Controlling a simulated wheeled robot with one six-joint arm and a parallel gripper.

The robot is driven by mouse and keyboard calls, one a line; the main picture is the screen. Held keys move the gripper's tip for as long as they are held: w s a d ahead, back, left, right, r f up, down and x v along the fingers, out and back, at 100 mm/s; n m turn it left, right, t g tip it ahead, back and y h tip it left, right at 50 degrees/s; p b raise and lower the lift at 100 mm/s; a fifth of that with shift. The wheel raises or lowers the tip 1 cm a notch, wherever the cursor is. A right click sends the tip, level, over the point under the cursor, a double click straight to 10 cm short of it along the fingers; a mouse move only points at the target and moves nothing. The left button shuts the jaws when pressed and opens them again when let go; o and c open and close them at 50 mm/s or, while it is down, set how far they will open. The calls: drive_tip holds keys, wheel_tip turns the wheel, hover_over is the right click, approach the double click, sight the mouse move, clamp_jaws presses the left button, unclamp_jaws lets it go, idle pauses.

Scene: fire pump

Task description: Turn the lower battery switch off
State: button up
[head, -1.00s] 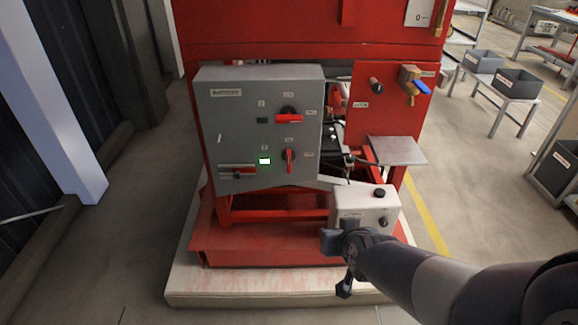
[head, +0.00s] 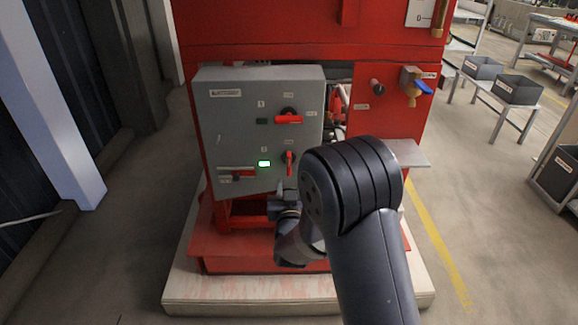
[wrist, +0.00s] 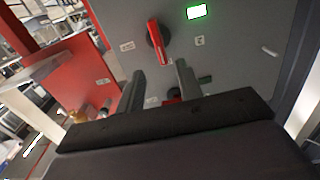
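The lower battery switch (head: 289,158) is a red handle on a dark round base, standing upright on the grey control box (head: 225,125). A lit green lamp (head: 264,163) is beside it on its left. In the wrist view, which looks upside down, the lower switch (wrist: 159,43) and lit lamp (wrist: 197,12) are near the top. My gripper (wrist: 160,85) is open, with two dark fingers spread and nothing between them. In the head view my gripper (head: 285,195) is just below the lower switch, apart from it as far as I can tell.
The upper switch (head: 289,118) has its red handle lying level, with a dark lamp (head: 262,121) beside it. A red lever (head: 236,170) is at the box's lower left. A grey shelf (head: 408,153) and a blue-handled brass valve (head: 415,85) are on the right.

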sight(289, 165)
drive_tip(key=w, duration=0.6)
drive_tip(key=w+a+p, duration=0.1)
drive_tip(key=w, duration=0.2)
drive_tip(key=shift+w, duration=0.35)
drive_tip(key=shift+c, duration=0.5)
clamp_jaws()
